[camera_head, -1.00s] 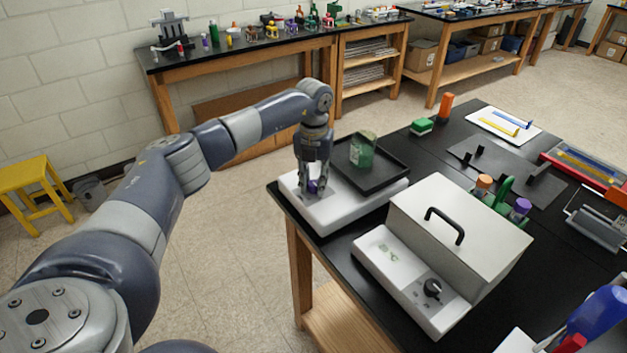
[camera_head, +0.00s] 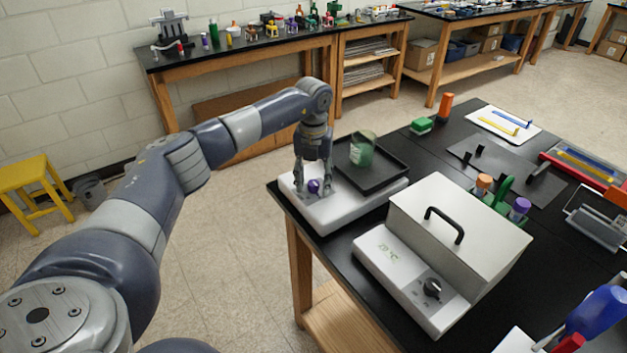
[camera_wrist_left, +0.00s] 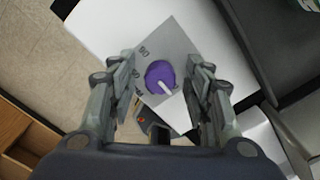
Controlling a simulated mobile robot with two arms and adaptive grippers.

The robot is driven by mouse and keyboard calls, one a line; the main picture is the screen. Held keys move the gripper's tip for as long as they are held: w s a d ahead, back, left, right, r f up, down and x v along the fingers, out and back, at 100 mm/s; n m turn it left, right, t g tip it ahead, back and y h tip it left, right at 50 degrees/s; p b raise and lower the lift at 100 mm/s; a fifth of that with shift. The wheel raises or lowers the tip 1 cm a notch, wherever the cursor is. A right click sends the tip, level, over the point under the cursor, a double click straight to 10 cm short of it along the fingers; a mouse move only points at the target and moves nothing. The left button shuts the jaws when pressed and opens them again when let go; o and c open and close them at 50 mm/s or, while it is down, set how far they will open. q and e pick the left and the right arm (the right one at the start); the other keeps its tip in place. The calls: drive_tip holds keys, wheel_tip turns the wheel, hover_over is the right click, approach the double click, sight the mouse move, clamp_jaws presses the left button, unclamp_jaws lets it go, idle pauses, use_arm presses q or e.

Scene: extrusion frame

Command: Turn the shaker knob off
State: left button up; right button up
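The shaker (camera_head: 335,208) is a white box with a black tray (camera_head: 385,179) on top, at the table's near left corner. Its purple knob (camera_head: 314,186) is on a grey panel at the left end. In the left wrist view the knob (camera_wrist_left: 160,77) shows a white pointer line toward the lower right; a printed 90 is readable, other marks are partly hidden. My left gripper (camera_head: 313,180) points down over the knob. Its fingers are open, one on each side of the knob with gaps in the left wrist view (camera_wrist_left: 160,92). My right gripper is not in view.
A glass vessel with green liquid (camera_head: 361,150) stands on the tray. A white lidded bath (camera_head: 458,225) with a black knob (camera_head: 432,288) stands close to the right of the shaker. A green block (camera_head: 421,126) and an orange cylinder (camera_head: 445,103) are behind.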

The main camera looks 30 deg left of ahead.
sight(313, 182)
use_arm(q)
drive_tip(key=shift+r, duration=0.2)
wheel_tip(313, 182, up, 12)
drive_tip(key=shift+f, duration=0.25)
drive_tip(key=shift+s+f, duration=0.1)
idle(0.6)
